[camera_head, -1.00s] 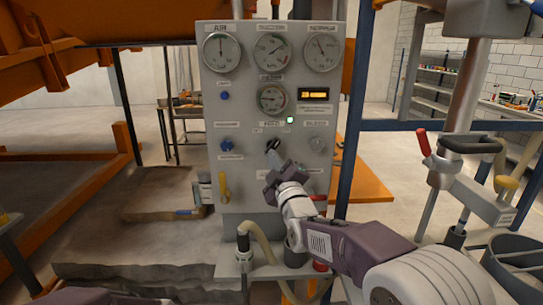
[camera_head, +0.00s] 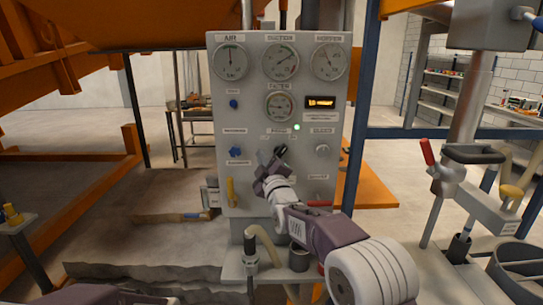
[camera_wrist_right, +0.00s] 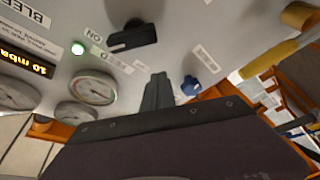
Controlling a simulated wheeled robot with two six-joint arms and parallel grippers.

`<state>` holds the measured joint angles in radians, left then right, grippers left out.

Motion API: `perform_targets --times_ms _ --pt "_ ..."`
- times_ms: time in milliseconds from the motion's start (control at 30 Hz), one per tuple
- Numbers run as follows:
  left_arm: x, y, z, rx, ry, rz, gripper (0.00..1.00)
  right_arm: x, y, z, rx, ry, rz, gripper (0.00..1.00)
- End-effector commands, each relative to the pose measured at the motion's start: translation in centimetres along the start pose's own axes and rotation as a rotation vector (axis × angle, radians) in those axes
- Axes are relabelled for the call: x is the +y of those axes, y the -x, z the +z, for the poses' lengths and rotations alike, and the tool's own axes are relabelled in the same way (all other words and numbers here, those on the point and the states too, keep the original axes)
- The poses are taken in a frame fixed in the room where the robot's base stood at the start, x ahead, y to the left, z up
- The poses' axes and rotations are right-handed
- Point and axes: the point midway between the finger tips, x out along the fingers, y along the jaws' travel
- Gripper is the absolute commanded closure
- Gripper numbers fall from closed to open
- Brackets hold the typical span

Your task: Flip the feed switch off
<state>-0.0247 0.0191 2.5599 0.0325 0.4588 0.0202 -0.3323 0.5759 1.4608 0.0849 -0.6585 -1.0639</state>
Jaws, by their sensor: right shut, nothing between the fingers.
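The grey control panel (camera_head: 222,120) stands ahead, with gauges across its top. The feed switch (camera_head: 280,150), a small black rotary handle, sits at mid-panel below a lit green lamp (camera_head: 297,127). In the right wrist view the black switch handle (camera_wrist_right: 132,36) is clear, with an ON label beside one end. My right gripper (camera_head: 268,162) is shut and empty, close to the panel, just left of and below the switch. Its fingertips (camera_wrist_right: 157,90) appear apart from the handle; I cannot tell the exact gap. My left gripper is out of view; only part of that arm shows.
A blue knob (camera_head: 236,152) and a yellow lever (camera_head: 231,190) are left of the gripper. A grey knob (camera_head: 322,150) is to the right. An orange-framed sandbed lies left; a red-handled clamp stand (camera_head: 428,152) stands right.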

Motion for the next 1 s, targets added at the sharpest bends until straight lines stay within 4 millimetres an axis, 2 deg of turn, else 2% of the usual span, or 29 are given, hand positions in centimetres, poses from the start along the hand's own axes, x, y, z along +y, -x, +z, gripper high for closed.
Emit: perform_targets --times_ms 33,100,233,400,1000 --pt "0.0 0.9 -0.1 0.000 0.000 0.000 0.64 0.3 -1.1 -0.2 -0.001 0.000 -0.001 1.00" --pt "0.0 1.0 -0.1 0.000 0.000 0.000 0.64 0.1 -1.8 0.5 -0.004 0.001 -0.001 1.00" --pt "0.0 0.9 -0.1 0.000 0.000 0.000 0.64 0.1 -0.9 2.5 -0.004 0.001 -0.001 1.00" --pt "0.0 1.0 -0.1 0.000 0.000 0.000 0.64 0.0 -0.4 3.7 -0.001 0.001 0.000 1.00" --pt "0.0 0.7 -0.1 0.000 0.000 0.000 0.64 -0.1 -0.3 4.0 -0.001 0.042 -0.014 1.00"
